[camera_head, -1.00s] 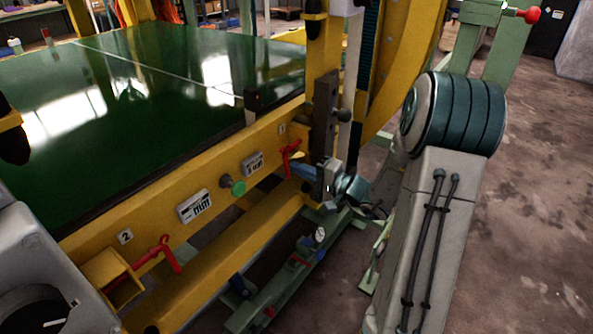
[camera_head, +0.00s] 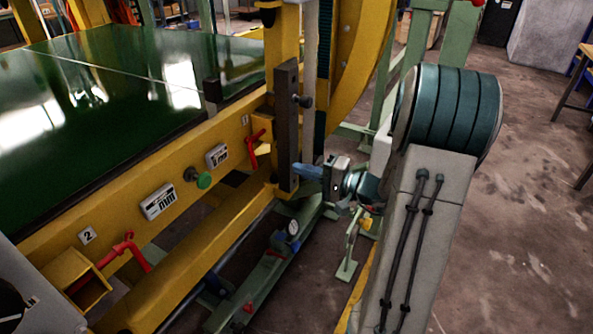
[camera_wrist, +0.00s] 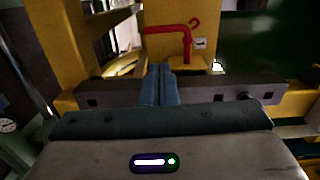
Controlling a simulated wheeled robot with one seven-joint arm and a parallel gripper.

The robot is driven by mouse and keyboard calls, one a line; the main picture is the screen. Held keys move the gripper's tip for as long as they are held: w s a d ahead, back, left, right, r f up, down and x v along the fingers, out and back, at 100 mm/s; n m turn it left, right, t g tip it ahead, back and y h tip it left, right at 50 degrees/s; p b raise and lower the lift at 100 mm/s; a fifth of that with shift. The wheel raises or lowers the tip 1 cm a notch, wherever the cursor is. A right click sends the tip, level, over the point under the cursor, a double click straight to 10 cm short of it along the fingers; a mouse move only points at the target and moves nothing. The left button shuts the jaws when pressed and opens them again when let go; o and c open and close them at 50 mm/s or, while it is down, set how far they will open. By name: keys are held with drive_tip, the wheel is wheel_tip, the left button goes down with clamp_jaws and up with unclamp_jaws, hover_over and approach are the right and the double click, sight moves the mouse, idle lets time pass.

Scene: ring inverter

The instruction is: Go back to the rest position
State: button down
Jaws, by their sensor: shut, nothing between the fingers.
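My gripper (camera_head: 303,171) is at the centre of the head view, beside the yellow beam of the ring inverter (camera_head: 185,172). Its blue fingers are together with nothing between them. They point left towards the beam, near the lower end of a dark upright bar (camera_head: 287,120). Whether they touch the bar cannot be told. In the wrist view the shut blue fingers (camera_wrist: 159,72) stand in the middle, below a red bent handle (camera_wrist: 184,42) on the yellow frame. That frame lies beyond the fingertips.
The beam carries a green button (camera_head: 204,180) and a lower red handle (camera_head: 125,250). A green base rail with a gauge (camera_head: 293,227) runs below my gripper. A large green panel (camera_head: 100,85) lies at left. Open concrete floor (camera_head: 530,200) is at right.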

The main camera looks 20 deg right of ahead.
drive_tip(key=shift+a, duration=0.15)
drive_tip(key=s+a+r+n+g+h+p, duration=0.2)
drive_tip(key=s+a+r+n+g+p, duration=0.4)
drive_tip(key=s+a+r+g+p, duration=0.75)
drive_tip(key=s+d+r+n+t+h+p, duration=0.2)
drive_tip(key=s+d+r+n+h+p, duration=0.1)
drive_tip(key=s+r+h+p, duration=0.4)
wheel_tip(320, 180, up, 4)
drive_tip(key=h+p, duration=0.2)
drive_tip(key=p, duration=0.1)
drive_tip(key=shift+s+t+h, duration=0.15)
drive_tip(key=shift+t+h, duration=0.2)
drive_tip(key=shift+h, duration=0.05)
drive_tip(key=shift+d+f, duration=0.1)
